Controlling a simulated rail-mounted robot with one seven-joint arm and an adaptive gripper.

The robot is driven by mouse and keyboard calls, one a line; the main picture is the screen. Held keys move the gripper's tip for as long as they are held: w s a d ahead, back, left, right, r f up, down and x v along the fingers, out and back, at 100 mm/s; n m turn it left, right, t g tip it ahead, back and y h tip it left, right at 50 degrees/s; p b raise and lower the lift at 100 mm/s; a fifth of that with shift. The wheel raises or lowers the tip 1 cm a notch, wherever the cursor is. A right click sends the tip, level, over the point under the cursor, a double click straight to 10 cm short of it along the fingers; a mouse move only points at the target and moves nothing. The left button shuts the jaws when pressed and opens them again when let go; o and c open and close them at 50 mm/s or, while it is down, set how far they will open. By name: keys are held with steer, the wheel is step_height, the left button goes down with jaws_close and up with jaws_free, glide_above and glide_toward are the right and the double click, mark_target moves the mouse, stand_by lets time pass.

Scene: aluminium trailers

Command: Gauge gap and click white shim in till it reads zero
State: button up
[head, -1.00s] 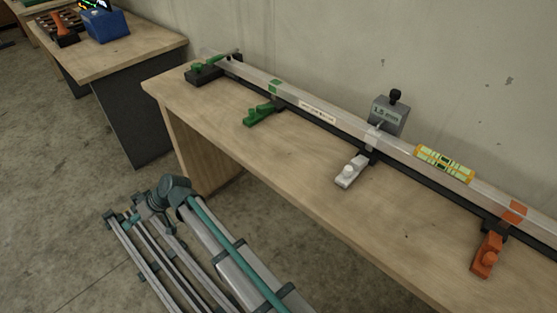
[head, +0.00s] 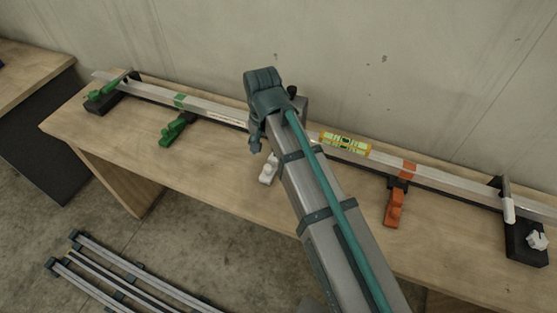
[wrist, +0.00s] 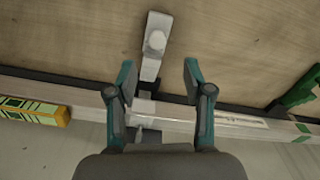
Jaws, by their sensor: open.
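The white shim (head: 268,170) lies across the bench in front of the long straight beam (head: 210,115), its inner end at the beam. In the wrist view the white shim (wrist: 154,45) points up from the beam, between and beyond my fingertips. My gripper (wrist: 158,68) is open and empty, its fingers on either side of the shim's line, above the beam. Whether they touch anything is unclear. In the head view my wrist and arm cover much of the grey gauge box (head: 301,104); its reading is hidden.
A green shim (head: 178,128) is left and an orange shim (head: 394,205) right along the beam. A yellow spirit level (head: 345,143) sits on the beam. Dark end blocks (head: 525,243) stand at the beam's ends. The wall is close behind; the bench front is mostly clear.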

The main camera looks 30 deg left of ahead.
mark_target(267, 167)
steer(key=shift+w+d, duration=0.15)
steer(key=shift+d, duration=0.15)
step_height(267, 167, down, 11)
steer(key=p, duration=0.2)
steer(key=shift+a+r+p, duration=0.15)
steer(key=shift+r+p, duration=0.05)
steer(key=shift+p, duration=0.15)
jaws_close()
